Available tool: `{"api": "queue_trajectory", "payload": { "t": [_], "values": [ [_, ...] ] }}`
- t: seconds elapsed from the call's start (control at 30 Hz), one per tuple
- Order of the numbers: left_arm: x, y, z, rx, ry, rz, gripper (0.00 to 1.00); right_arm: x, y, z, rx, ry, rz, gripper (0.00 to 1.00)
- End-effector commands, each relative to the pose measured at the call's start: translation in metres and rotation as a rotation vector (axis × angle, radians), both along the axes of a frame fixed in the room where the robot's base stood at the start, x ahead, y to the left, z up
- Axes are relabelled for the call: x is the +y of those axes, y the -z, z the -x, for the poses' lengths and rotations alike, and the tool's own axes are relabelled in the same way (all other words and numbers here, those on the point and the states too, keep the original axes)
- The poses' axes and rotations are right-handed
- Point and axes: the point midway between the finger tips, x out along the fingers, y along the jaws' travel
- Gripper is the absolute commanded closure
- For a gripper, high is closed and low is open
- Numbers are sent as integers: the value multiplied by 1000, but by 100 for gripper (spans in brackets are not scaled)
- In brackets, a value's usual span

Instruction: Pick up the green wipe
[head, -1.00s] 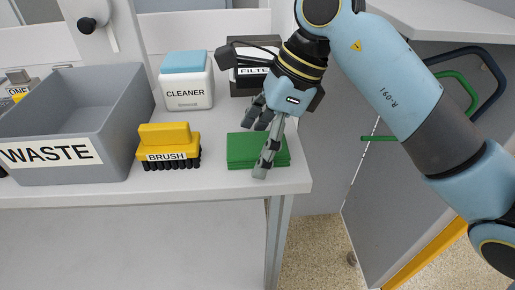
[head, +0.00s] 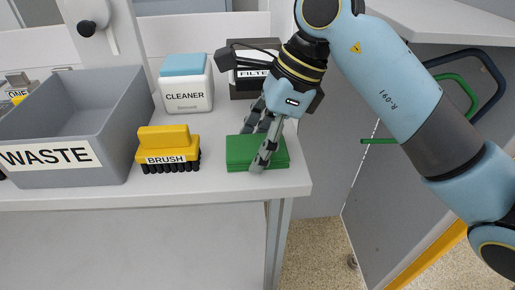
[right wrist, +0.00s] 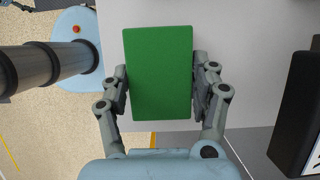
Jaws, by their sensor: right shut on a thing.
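The green wipe (head: 240,152) is a flat green block lying near the front right corner of the table in the head view. It also shows in the right wrist view (right wrist: 160,72), between the two fingers. My right gripper (head: 258,150) reaches down over it from above. In the right wrist view the right gripper (right wrist: 160,88) has one finger against each long side of the wipe, and it is shut on it. The wipe appears to rest on the table. My left gripper is not in view.
A yellow brush (head: 168,145) stands left of the wipe. A grey waste bin (head: 110,125) is further left. A white cleaner bottle (head: 186,95) and a dark filter box (head: 240,90) stand behind. The table's front edge (head: 220,192) is close to the wipe.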

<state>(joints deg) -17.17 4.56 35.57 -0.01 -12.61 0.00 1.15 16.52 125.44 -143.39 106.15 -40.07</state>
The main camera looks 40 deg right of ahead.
Motion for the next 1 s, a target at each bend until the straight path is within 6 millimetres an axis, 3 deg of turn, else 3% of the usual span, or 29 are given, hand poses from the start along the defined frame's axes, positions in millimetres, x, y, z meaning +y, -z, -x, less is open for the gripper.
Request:
{"api": "queue_trajectory", "payload": {
  "t": [0.13, 0.27, 0.47, 0.63, 0.8, 1.0],
  "values": [
    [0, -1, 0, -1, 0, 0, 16, 1, 4, 5, 20, -1, -5, 62],
    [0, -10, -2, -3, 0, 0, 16, 1, -7, 4, 18, -2, -5, 63],
    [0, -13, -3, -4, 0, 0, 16, 0, -55, 2, 7, -3, -1, 63],
    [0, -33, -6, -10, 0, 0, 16, 0, -92, 2, 10, 0, -3, 63],
    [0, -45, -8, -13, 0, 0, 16, 0, -103, 2, 9, 0, -2, 63],
    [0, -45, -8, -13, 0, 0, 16, 0, -103, 2, 9, 0, -2, 63]
  ]
}}
